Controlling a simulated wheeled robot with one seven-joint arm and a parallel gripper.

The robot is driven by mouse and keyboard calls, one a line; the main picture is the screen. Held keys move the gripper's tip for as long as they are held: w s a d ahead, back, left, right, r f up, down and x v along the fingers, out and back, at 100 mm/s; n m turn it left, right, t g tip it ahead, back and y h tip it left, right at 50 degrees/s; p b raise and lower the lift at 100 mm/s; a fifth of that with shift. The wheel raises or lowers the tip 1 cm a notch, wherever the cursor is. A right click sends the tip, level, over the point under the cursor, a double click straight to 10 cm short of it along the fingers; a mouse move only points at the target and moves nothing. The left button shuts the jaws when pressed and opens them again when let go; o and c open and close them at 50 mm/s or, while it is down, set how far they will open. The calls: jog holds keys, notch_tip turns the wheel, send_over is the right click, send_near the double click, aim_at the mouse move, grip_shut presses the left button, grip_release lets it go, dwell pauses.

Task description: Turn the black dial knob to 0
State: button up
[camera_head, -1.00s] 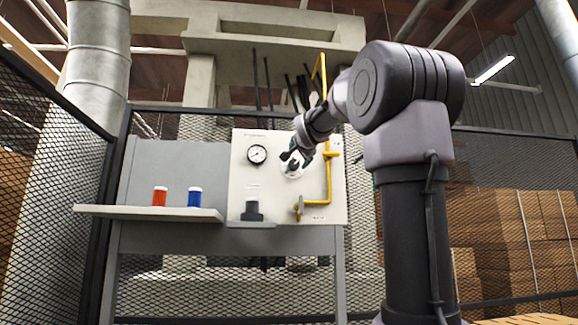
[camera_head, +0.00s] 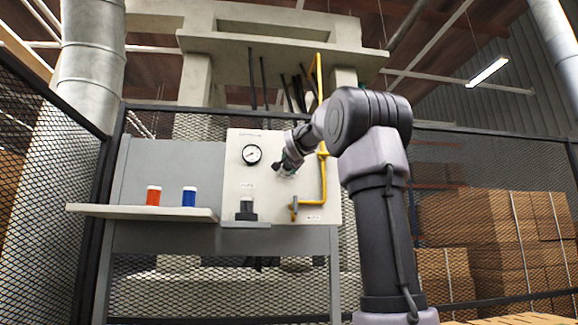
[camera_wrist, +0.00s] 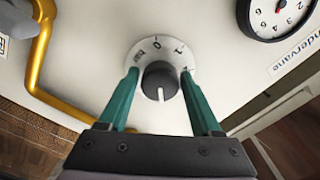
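The black dial knob (camera_wrist: 160,80) is on a round pale dial plate (camera_wrist: 150,50) on the white panel in the wrist view. A white line shows on its lower side. In the head view my gripper (camera_head: 285,168) is at the panel and hides most of the dial.
The white panel (camera_head: 240,190) also bears a pressure gauge (camera_head: 252,154) and a yellow pipe (camera_head: 323,185) with a valve handle. A shelf (camera_head: 140,211) holds a red jar (camera_head: 153,196) and a blue jar (camera_head: 189,196). Mesh fencing (camera_head: 490,190) stands around.

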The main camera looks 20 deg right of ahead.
grip_shut()
